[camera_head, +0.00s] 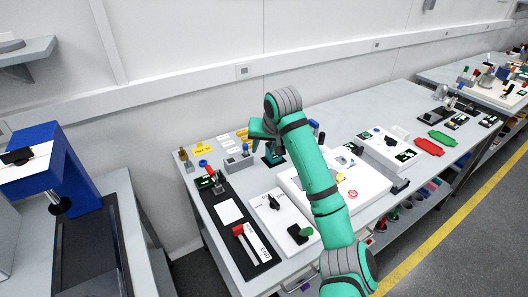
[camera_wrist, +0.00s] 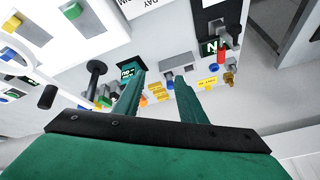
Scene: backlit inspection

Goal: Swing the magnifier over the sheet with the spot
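My gripper (camera_head: 264,138) is over the back part of the bench, its fingers pointing left. In the wrist view my gripper (camera_wrist: 160,80) has two green fingers standing apart, with nothing between them. A white board (camera_head: 372,203) lies right of my arm and is partly hidden by it. A red ring-shaped spot (camera_head: 353,194) shows on it.
A grey box with a blue knob (camera_head: 238,161) and yellow labels (camera_head: 203,149) are near the gripper. Red (camera_head: 429,146) and green (camera_head: 442,138) pieces lie right.

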